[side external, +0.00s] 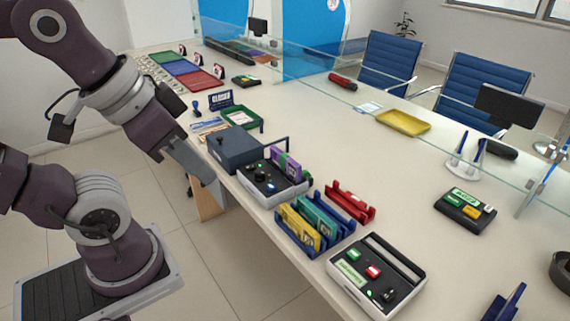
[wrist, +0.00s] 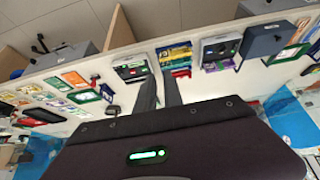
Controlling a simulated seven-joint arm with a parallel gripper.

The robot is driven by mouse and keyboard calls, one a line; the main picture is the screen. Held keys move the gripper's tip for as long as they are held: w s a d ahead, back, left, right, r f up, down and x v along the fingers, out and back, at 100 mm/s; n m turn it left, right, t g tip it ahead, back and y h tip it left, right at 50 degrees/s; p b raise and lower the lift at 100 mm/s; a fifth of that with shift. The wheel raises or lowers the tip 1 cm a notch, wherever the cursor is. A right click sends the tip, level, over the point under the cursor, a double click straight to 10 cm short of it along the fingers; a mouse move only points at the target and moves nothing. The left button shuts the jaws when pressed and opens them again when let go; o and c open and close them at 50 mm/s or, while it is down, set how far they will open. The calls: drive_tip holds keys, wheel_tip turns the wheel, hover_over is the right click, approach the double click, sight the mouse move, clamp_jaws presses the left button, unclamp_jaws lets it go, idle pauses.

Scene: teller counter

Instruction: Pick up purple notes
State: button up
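The purple notes (side external: 287,163) stand upright at the back of a grey-and-black counting machine (side external: 270,182) in the side view. My gripper (side external: 207,180) is left of the machine and the dark blue box, above the counter's front edge and apart from the notes. In the wrist view the two fingers of my gripper (wrist: 160,80) stand apart with nothing between them.
A dark blue box (side external: 235,148) stands just left of the machine. A blue rack (side external: 315,243) with yellow and teal notes, a red rack (side external: 350,203) and a second machine (side external: 376,273) are to the right. A glass screen (side external: 330,65) runs behind. The counter's middle is clear.

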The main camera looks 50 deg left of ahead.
drive_tip(key=o, duration=0.5)
drive_tip(key=n+g+y, duration=0.5)
drive_tip(key=n+g, duration=0.1)
drive_tip(key=n, duration=1.2)
hover_over(285, 155)
drive_tip(key=d, duration=0.2)
wheel_tip(285, 155, down, 22)
drive_tip(key=shift+w+r, duration=0.1)
drive_tip(key=shift+w, duration=0.05)
drive_tip(key=shift+h, duration=0.3)
drive_tip(key=x, duration=0.7)
drive_tip(key=shift+d, duration=0.25)
